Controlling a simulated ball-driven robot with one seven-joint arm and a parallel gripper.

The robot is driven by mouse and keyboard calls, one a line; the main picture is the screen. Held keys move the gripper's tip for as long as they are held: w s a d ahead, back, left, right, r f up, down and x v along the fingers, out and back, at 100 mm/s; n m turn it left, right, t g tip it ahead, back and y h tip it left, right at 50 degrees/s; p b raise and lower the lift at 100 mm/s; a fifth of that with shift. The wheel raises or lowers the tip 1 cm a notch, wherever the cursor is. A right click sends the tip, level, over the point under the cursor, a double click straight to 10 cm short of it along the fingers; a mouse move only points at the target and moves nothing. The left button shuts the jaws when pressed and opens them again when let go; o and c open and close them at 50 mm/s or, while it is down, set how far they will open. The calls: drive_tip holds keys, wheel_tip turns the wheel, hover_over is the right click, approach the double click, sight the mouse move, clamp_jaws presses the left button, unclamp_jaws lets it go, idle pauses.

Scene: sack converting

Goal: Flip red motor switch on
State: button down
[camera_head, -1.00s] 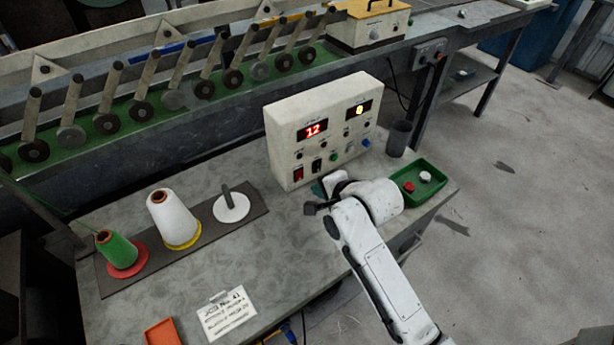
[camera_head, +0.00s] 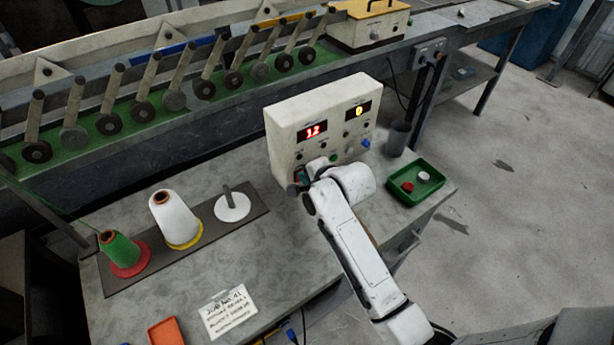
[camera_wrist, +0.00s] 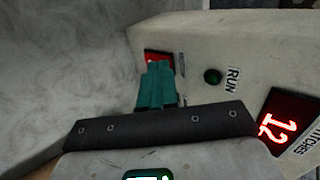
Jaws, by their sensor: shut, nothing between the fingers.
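The cream control box (camera_head: 290,125) stands on the grey table with a red display reading 12. In the wrist view, a red switch (camera_wrist: 151,57) shows on the box's front face, lit red and partly covered by my gripper's teal fingers. My gripper (camera_wrist: 155,78) is shut with nothing between its fingers. Its tips are right at the red switch; I cannot tell whether they touch it. In the head view my gripper (camera_head: 301,176) is at the lower left of the box front, and the switch is hidden behind it. The switch's position cannot be made out.
A green tray (camera_head: 429,192) with a red and a white piece and a grey cup (camera_head: 398,138) stand right of the box. A green cone (camera_head: 119,247) and a white cone (camera_head: 174,217) stand at left. A job card (camera_head: 228,313) lies in front.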

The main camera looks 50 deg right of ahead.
drive_tip(key=shift+w, duration=0.1)
drive_tip(key=shift+r, duration=0.15)
drive_tip(key=shift+r+p, duration=0.7)
